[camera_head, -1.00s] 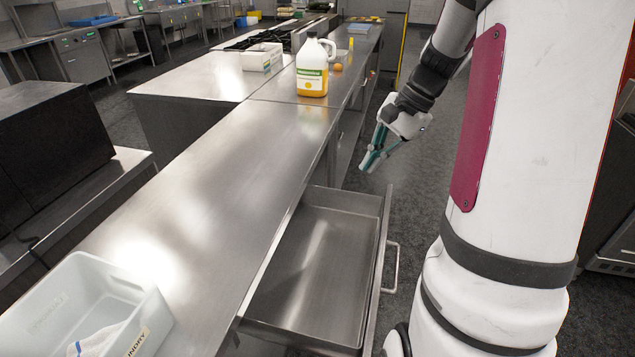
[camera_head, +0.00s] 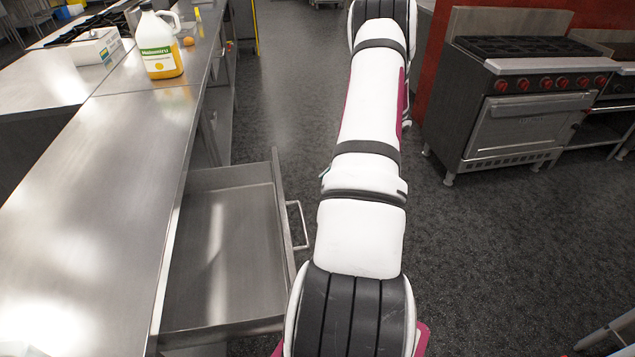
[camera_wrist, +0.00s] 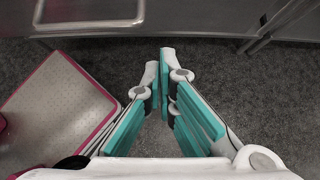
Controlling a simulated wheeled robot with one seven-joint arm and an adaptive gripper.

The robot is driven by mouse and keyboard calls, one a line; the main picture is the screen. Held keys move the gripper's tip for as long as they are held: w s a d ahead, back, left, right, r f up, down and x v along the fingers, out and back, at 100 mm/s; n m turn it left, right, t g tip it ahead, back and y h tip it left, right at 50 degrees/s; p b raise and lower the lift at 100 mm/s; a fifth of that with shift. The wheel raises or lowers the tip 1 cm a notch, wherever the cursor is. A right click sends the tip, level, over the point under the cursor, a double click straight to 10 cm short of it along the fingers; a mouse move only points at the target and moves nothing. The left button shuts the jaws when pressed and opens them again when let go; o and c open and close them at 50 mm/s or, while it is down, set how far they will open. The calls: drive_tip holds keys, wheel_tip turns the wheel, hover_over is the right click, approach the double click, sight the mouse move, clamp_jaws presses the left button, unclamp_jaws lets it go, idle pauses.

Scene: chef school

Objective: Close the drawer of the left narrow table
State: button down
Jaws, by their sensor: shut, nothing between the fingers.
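The long narrow steel table (camera_head: 95,190) runs along the left of the head view. Its drawer (camera_head: 225,250) is pulled well out to the right and looks empty. The drawer's front carries a bar handle (camera_head: 303,225). The wrist view shows a steel front, likely the drawer's, along the top, with the handle (camera_wrist: 88,23) at upper left. My gripper (camera_wrist: 160,88) is shut and empty, its teal fingers pointing toward that front with floor showing around them. Contact cannot be made out. In the head view, my arm hides nearly all of the gripper.
A jug of yellow liquid (camera_head: 159,45), an orange-brown round item (camera_head: 188,41) and a white box (camera_head: 97,46) stand on the worktops at upper left. A stove (camera_head: 525,95) stands at the right. Dark floor (camera_head: 480,250) between is clear.

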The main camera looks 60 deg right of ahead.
drive_tip(key=w+a+f+p, duration=0.2)
drive_tip(key=w+a+f, duration=0.4)
drive_tip(key=w, duration=0.1)
drive_tip(key=shift+w+a, duration=0.3)
drive_tip(key=shift+w, duration=0.05)
drive_tip(key=b, duration=0.7)
hover_over(202, 224)
drive_tip(key=s+d, duration=0.1)
drive_tip(key=shift+w+a, duration=0.45)
drive_tip(key=shift+a, duration=0.1)
drive_tip(key=shift+r, duration=0.1)
